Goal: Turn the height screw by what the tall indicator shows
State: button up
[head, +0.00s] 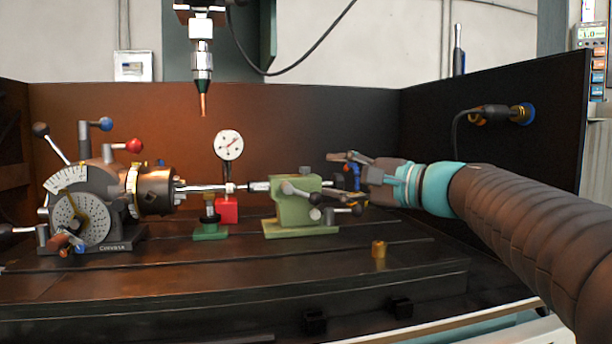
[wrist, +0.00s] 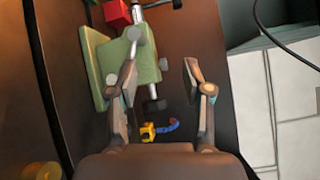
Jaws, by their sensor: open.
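The tall dial indicator (head: 229,145) has a white round face and stands on a red base (head: 228,211) behind the shaft. Its needle is too small to read surely. A green tailstock (head: 293,203) stands right of it, with grey levers and black knobs; it also shows in the wrist view (wrist: 150,62). A small green stand (head: 210,232) with a black knob sits under the shaft. I cannot tell which part is the height screw. My gripper (head: 345,158) is open and empty at the tailstock's right end. In the wrist view its fingers (wrist: 160,80) are spread beside the tailstock.
A dividing head (head: 82,210) with a chuck holds the shaft's left end. A vertical spindle (head: 202,60) hangs above. A blue-and-yellow hooked part (wrist: 162,129) shows below my fingers. A brass piece (head: 379,249) stands on the slotted table (head: 230,275). Dark walls enclose the back and right.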

aim_at(308, 168)
jog(key=w+a+n+t+p, duration=0.1)
jog(key=w+a+n, duration=0.1)
jog(key=w+n, duration=0.2)
jog(key=w+a+n+h+p, duration=0.1)
jog(key=w+n, duration=0.3)
jog(key=n, duration=0.4)
jog(key=w+a+n+t+h+p, duration=0.1)
jog(key=w+a+n, duration=0.2)
jog(key=n, duration=0.3)
jog(key=shift+w+a+t, duration=0.25)
jog(key=shift+w+t, duration=0.05)
jog(key=shift+w, duration=0.3)
grip_shut()
